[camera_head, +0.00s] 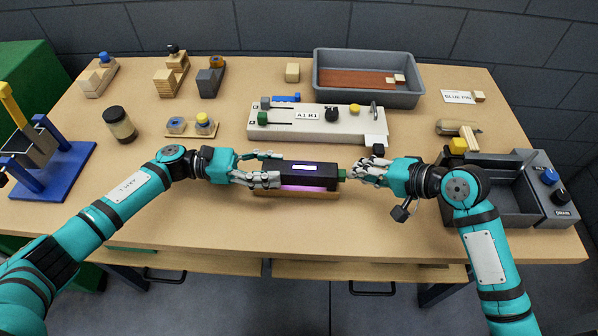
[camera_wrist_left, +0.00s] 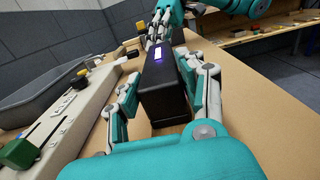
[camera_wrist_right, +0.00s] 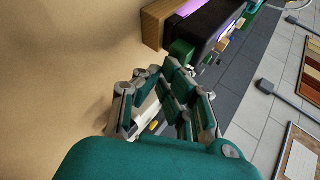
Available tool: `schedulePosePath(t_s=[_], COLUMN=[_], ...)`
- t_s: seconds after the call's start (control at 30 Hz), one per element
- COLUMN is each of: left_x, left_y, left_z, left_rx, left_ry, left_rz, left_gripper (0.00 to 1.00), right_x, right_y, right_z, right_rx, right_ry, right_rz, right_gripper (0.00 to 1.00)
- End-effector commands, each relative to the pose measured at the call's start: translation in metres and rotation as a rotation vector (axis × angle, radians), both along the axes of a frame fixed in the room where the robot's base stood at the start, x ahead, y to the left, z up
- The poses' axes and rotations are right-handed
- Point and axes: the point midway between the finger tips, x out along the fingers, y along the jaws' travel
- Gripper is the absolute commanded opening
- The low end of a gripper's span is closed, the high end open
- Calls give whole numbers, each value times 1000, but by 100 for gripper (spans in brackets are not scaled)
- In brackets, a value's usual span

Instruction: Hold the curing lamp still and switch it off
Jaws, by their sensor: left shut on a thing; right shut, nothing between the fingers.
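The curing lamp (camera_head: 312,176) is a black box with a lit white panel on top. A purple glow shows under it, over a wooden block (camera_head: 262,192). My left gripper (camera_head: 272,180) is shut on the lamp's left end. The left wrist view shows the lamp (camera_wrist_left: 163,90) between its fingers. A green switch (camera_head: 342,175) sticks out of the lamp's right end; it also shows in the right wrist view (camera_wrist_right: 181,53). My right gripper (camera_head: 357,174) is shut and empty, its fingertips close beside the green switch. I cannot tell whether they touch it.
A white fixture marked A1 B1 (camera_head: 345,122) stands just behind the lamp. A grey tray (camera_head: 420,98) is at the back. A dark box with blue and black knobs (camera_head: 548,190) stands at the right. The table front is clear.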

Motion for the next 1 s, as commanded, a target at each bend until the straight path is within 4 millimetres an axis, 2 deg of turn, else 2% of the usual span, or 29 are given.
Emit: schedulePosePath(t_s=[0.5, 1.0], left_x=[0, 0], left_y=[0, 0], left_z=[0, 0], left_rx=[1, 0], left_ry=[0, 0], left_rz=[0, 0], left_gripper=[6, 6], right_x=[0, -1], right_y=[4, -15], right_z=[0, 0], right_rx=[1, 0], right_ry=[0, 0], right_rz=[1, 0], right_gripper=[0, 0])
